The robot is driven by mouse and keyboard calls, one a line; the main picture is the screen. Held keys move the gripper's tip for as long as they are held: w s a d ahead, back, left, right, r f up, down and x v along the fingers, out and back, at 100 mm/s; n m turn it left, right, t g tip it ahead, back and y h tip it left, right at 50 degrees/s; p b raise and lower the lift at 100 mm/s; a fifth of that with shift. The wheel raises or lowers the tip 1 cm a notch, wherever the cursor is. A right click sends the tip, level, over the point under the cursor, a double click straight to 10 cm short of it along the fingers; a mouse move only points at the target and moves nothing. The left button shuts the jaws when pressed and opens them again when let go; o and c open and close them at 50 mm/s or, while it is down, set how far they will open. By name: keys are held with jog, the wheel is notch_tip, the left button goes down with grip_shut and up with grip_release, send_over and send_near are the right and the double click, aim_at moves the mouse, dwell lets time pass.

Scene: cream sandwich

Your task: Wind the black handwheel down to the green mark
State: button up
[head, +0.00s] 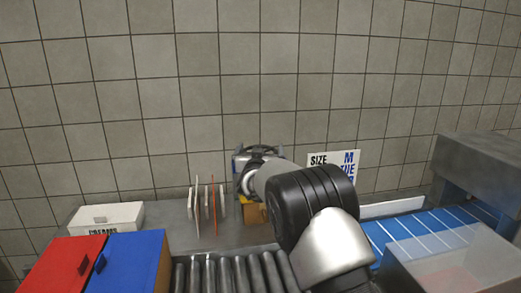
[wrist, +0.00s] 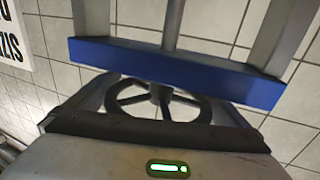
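The black handwheel (wrist: 122,98) shows in the wrist view as a spoked ring below a blue crossbar (wrist: 175,72), with a grey screw rod (wrist: 173,25) above. My gripper (wrist: 168,90) is open, its two grey fingers spread to either side of the wheel in the picture. I cannot tell whether they touch the rim. The near part of the wheel is hidden behind my gripper's dark front edge. In the head view my arm covers most of the wheel's stand. The green mark is not seen; the green light low in the wrist view appears to be on my gripper's body.
A size sign (head: 343,166) stands right of my arm. Thin upright plates (head: 213,210) and a white box (head: 106,217) are to the left. Red (head: 66,266) and blue (head: 127,264) bins, rollers (head: 227,274) and a blue conveyor (head: 415,232) lie in front.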

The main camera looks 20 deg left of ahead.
jog(key=s+d, duration=0.3)
jog(key=s, duration=1.4)
jog(key=shift+b, duration=0.3)
jog(key=shift+s, duration=0.1)
